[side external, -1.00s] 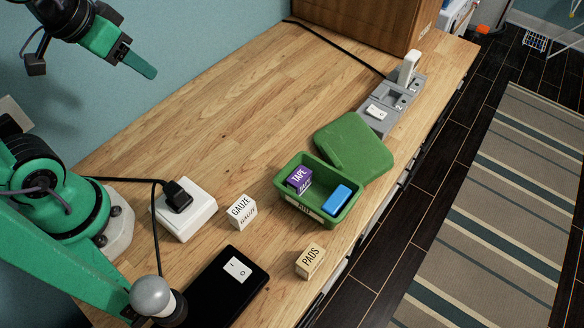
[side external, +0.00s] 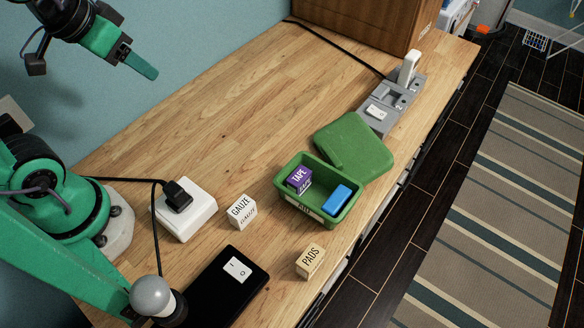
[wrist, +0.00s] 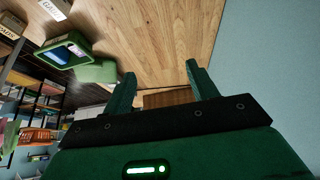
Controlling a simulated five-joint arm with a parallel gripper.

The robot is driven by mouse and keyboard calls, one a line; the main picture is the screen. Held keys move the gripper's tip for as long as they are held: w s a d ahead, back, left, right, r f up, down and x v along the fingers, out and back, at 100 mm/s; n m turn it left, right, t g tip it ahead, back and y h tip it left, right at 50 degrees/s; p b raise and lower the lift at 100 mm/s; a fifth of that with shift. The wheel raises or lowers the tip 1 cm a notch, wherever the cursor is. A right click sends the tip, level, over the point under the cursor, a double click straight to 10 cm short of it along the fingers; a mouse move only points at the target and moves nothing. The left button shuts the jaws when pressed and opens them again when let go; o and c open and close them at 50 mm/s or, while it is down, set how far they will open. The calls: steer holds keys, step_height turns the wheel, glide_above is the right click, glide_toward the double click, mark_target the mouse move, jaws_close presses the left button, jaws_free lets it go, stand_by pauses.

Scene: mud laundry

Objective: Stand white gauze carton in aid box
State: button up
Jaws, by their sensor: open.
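The white gauze carton (side external: 241,211) stands on the wooden counter, left of the green aid box, with GAUZE printed on its top and side. In the wrist view the carton (wrist: 54,9) is at the top left, cut by the frame edge. The open aid box (side external: 285,206) holds a purple tape carton (side external: 299,179) at its left and a blue block (side external: 336,199) at its right. The box also shows in the wrist view (wrist: 82,45). My gripper (wrist: 159,72) is open and empty, raised high above the counter's back left, far from the carton.
A tan pads carton (side external: 310,261) lies in front of the box. The green lid (side external: 355,146) lies behind it. A white socket block with a black plug (side external: 186,208), a black switch plate (side external: 229,290) and a grey power strip (side external: 391,105) are nearby. The counter's back middle is clear.

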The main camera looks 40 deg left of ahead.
steer(key=m+g, duration=0.6)
steer(key=m, duration=1.2)
glide_above(241, 207)
step_height(241, 207, down, 13)
steer(key=shift+f, duration=0.15)
steer(key=shift+f, duration=0.1)
steer(key=shift+f, duration=3.85)
steer(key=c, duration=0.6)
